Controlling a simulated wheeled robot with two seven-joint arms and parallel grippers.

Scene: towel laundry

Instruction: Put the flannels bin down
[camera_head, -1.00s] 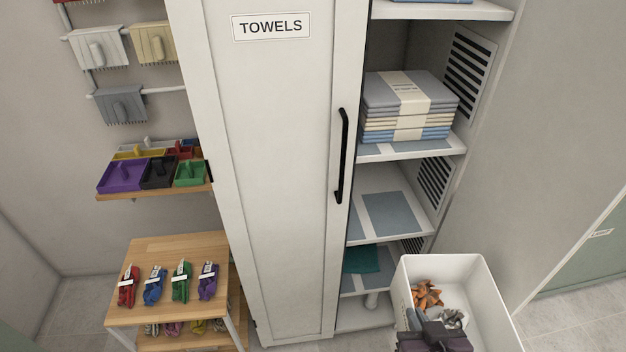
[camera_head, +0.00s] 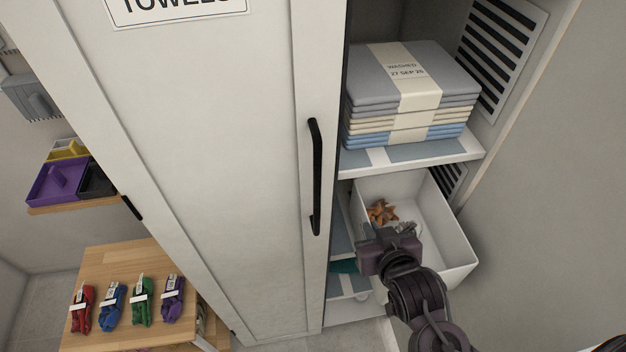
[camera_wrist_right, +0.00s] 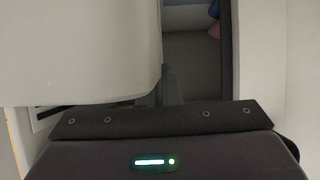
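The flannels bin (camera_head: 455,232) is a deep white open box. In the head view it is partly inside the open cabinet, below the shelf with the towel stack. An orange-brown cloth (camera_head: 381,212) and a greyish cloth lie in it. My right gripper (camera_head: 388,240) is at the bin's near side and appears shut on its wall; its fingertips are largely hidden. In the right wrist view a large pale surface, likely the bin (camera_wrist_right: 75,50), fills the left beside a grey finger. Whether the bin's bottom touches a shelf is hidden. My left gripper is not in view.
A folded towel stack (camera_head: 412,92) sits on the shelf (camera_head: 470,148) just above the bin. The white cabinet door (camera_head: 225,150) with a black handle (camera_head: 315,180) stands left. A grey wall (camera_head: 560,190) is close on the right. A wooden table (camera_head: 120,262) is lower left.

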